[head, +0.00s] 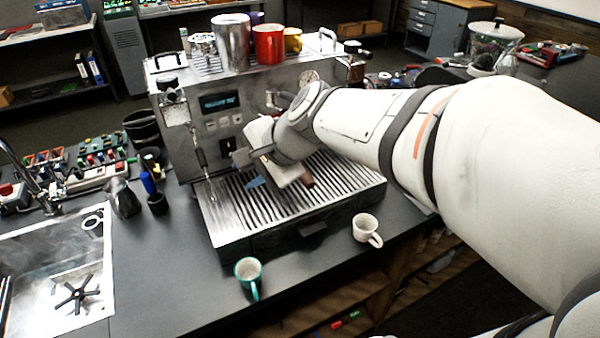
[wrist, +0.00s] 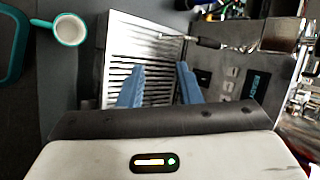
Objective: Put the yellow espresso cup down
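A yellow cup (head: 293,40) stands on top of the espresso machine (head: 218,118), at the right end of a row of cups and partly hidden behind the red mug (head: 268,44). My gripper (head: 257,183) is low in front of the machine, over the slatted drip tray (head: 228,222) and well below the yellow cup. In the wrist view my gripper (wrist: 160,68) shows two blue fingers spread apart, with only tray slats visible between them. The yellow cup cannot be made out in the wrist view.
A teal cup (head: 248,269) and a white cup (head: 365,228) stand on the dark counter in front of the tray. A metal pitcher (head: 122,198) and the sink (head: 60,275) are at left. A metal canister (head: 231,42) stands left of the red mug.

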